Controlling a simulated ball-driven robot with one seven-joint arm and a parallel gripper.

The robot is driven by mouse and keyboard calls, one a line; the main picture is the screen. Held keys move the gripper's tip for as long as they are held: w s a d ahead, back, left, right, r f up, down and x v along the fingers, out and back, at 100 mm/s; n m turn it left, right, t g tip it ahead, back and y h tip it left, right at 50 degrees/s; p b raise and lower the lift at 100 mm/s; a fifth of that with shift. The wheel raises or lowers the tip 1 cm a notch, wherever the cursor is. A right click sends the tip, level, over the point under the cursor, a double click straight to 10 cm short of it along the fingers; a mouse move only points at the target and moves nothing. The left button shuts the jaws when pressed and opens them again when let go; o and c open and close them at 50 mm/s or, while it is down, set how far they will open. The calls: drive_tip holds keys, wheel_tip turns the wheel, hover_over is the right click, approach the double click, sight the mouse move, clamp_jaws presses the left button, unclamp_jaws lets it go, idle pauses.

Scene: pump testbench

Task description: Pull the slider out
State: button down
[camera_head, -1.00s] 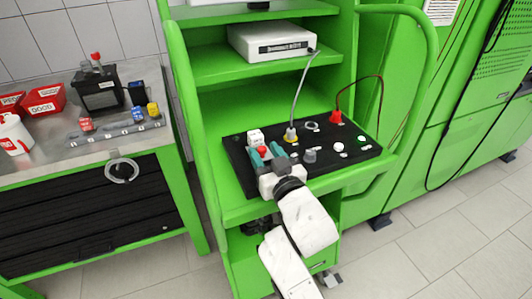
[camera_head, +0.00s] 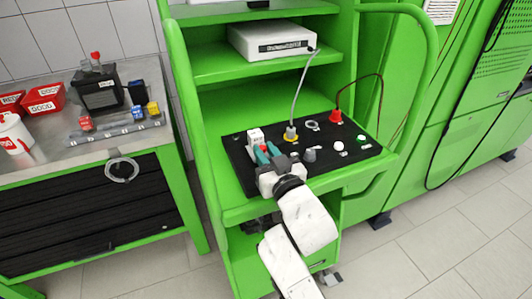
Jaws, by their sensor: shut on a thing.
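The slider (camera_head: 265,147) is on the black panel (camera_head: 232,146) of the green testbench, at the panel's left front. Only a small red part of it shows between my fingers; the rest is hidden. My gripper (camera_head: 267,154), with teal fingers, reaches in from the front and is shut on the slider. A white block (camera_head: 256,136) stands on the panel just behind the fingers.
A grey knob (camera_head: 310,155) sits right of my gripper. A workbench (camera_head: 60,155) stands at the left.

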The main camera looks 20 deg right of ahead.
sight(264, 151)
drive_tip(key=shift+s, duration=1.8)
drive_tip(key=shift+f, duration=0.1)
drive_tip(key=c, duration=1)
unclamp_jaws()
drive_tip(key=shift+s, duration=0.1)
drive_tip(key=s+b, duration=0.1)
drive_tip(key=s, duration=0.9)
drive_tip(key=shift+s, duration=0.35)
